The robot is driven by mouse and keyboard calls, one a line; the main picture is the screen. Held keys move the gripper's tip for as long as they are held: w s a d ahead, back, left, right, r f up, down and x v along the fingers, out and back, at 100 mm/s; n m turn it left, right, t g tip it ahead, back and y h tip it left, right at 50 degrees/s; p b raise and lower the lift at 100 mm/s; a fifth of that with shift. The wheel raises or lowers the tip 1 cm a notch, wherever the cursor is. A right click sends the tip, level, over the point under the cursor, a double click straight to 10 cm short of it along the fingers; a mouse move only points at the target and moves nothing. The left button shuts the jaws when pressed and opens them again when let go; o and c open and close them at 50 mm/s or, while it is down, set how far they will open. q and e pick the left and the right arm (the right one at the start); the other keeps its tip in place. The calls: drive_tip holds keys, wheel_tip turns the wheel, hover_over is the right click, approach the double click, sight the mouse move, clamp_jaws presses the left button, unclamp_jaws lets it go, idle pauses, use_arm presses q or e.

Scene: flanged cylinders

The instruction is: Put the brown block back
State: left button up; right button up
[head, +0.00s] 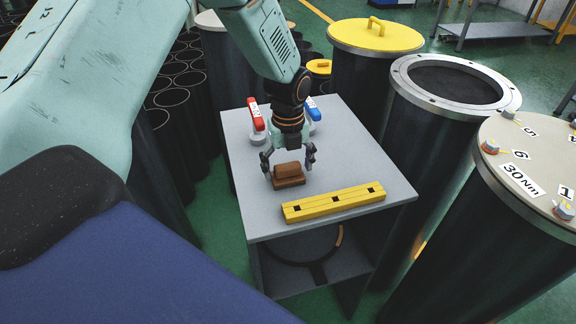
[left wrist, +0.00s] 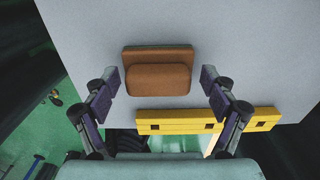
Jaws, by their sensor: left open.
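The brown block (head: 287,175) lies on the grey table top (head: 355,150), near its left edge. It has a raised upper part on a wider flat base. My left gripper (head: 288,164) is above it with one finger on each side. In the left wrist view the brown block (left wrist: 158,78) sits between the two open fingers of my left gripper (left wrist: 161,90), with a gap on both sides. The fingers do not appear to touch it. My right gripper is not in view.
A yellow bar (head: 333,203) with dark square holes lies in front of the block; it also shows in the left wrist view (left wrist: 185,121). A red-handled tool (head: 256,115) and a blue-handled one (head: 313,108) are behind the gripper. Large dark flanged cylinders (head: 440,130) stand right of the table.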

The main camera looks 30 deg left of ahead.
sight(288, 164)
use_arm(q)
drive_tip(key=shift+r, duration=0.35)
wheel_tip(288, 164, up, 12)
drive_tip(key=shift+f+b, duration=0.2)
drive_tip(key=shift+b, duration=0.25)
drive_tip(key=shift+f, duration=0.1)
wheel_tip(288, 164, down, 12)
drive_tip(key=shift+f+p, duration=0.1)
drive_tip(key=shift+p, duration=0.4)
drive_tip(key=shift+r, duration=0.55)
